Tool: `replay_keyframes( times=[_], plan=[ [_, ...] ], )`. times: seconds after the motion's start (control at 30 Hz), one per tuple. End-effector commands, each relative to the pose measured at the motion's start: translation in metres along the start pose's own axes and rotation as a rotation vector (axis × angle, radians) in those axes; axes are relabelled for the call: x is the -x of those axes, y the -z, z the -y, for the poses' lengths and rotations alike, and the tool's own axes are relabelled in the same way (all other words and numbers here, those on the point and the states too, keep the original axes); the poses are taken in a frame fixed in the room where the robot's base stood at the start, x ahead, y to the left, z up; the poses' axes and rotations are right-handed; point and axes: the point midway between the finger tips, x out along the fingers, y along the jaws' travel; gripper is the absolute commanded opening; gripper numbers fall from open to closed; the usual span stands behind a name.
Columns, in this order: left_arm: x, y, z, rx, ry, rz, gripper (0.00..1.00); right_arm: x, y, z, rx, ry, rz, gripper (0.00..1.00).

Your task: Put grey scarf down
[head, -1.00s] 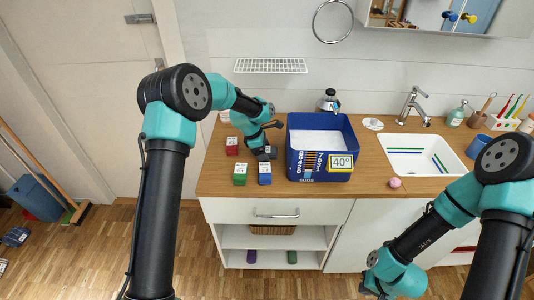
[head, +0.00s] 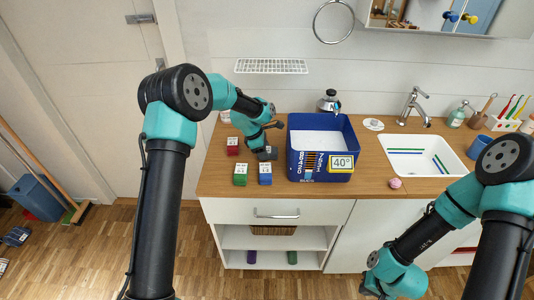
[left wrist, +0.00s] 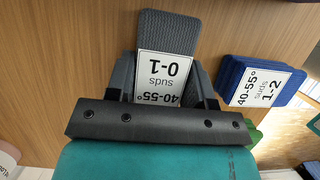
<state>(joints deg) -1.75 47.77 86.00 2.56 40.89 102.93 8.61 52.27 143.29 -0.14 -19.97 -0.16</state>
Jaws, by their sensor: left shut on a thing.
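The grey scarf (left wrist: 168,30) is a folded ribbed block with a white label reading 40-55° suds 0-1. It sits between the fingers of my left gripper (left wrist: 163,80), which is shut on it. In the head view the left gripper (head: 265,152) is low over the left part of the wooden counter, behind the blue and green blocks. A little of the grey scarf (head: 272,152) shows there. I cannot tell whether it touches the counter. My right gripper (head: 374,287) is at the bottom edge, low in front of the cabinet; its fingers are not clear.
A labelled blue block (head: 265,173), a green block (head: 240,174) and a red block (head: 233,146) stand on the counter (head: 330,190) close by. A blue 40° bin (head: 306,172) stands just right of the left gripper. The sink (head: 425,160) is further right.

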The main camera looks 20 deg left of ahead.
Motion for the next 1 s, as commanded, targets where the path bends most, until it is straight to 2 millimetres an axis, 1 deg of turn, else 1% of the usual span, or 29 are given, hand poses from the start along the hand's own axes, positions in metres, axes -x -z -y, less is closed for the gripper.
replay_keyframes(
  times=[0.17,0.27,0.37,0.7,0.83,1.0],
  plan=[
    [0.002,-0.001,0.000,0.000,-0.001,0.000,0.21,0.000,0.000,0.000,0.000,0.000,0.000,0.00],
    [0.009,-0.004,0.000,-0.001,-0.002,0.000,0.21,0.000,0.000,0.000,0.000,0.000,0.000,0.00],
    [0.021,-0.009,-0.001,-0.002,-0.002,0.001,0.21,0.000,0.000,0.000,0.000,0.000,0.000,0.00],
    [0.076,-0.032,0.000,-0.002,-0.003,0.001,0.21,0.000,0.000,0.000,0.000,0.000,0.000,0.00],
    [0.088,-0.037,0.000,-0.001,-0.001,0.000,0.21,0.000,0.000,0.000,0.000,0.000,0.000,0.00],
    [0.093,-0.038,0.000,0.000,-0.001,0.000,0.21,0.000,0.000,0.000,0.000,0.000,0.000,0.00]
  ],
)
